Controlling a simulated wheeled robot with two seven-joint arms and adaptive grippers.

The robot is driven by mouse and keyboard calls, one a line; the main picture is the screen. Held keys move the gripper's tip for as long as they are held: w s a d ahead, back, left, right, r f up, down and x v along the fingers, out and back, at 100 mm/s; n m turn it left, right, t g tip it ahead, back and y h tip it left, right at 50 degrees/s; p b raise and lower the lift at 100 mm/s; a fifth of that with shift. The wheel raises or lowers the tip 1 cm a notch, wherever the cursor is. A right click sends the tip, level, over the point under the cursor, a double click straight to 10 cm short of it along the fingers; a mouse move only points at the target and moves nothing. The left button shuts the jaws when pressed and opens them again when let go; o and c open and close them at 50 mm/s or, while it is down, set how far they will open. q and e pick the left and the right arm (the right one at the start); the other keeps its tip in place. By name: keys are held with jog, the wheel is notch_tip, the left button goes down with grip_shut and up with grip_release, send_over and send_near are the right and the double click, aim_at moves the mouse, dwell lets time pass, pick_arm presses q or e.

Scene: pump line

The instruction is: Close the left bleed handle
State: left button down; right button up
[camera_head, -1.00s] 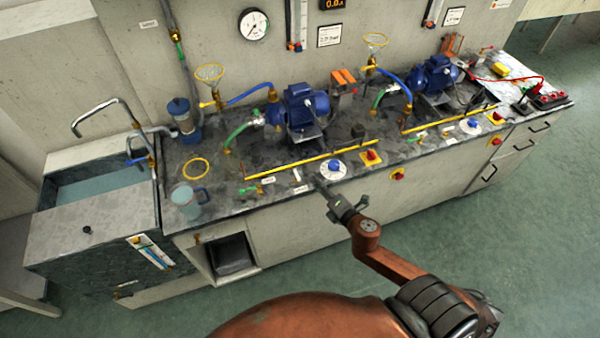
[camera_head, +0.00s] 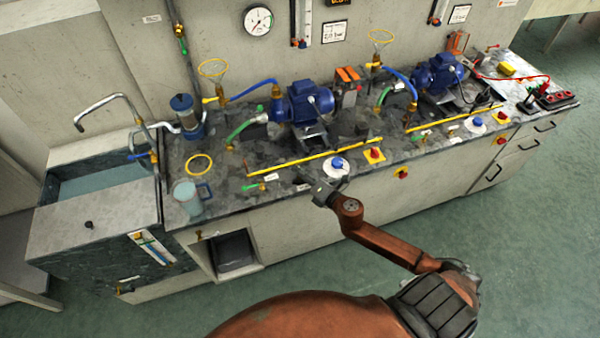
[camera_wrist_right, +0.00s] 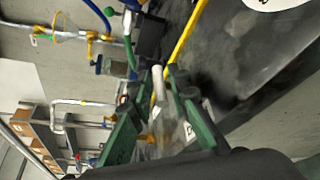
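My right gripper (camera_head: 320,190) is over the front edge of the bench, just in front of the white round dial with a blue knob (camera_head: 337,165). In the right wrist view my right gripper (camera_wrist_right: 160,90) is open, its green-padded fingers apart. A short white bar, which may be the bleed handle (camera_wrist_right: 158,85), shows between the fingertips; I cannot tell whether they touch it. A small green-handled valve (camera_head: 256,187) is left of the gripper at the front of the left station. The labels are too small to read. My left gripper is out of view.
A yellow rail (camera_head: 300,160) runs behind the gripper. The blue left pump (camera_head: 308,103) is farther back. A clear jug (camera_head: 188,198) stands at the left front. The floor before the bench is free.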

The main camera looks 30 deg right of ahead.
grip_shut()
dwell(0.4)
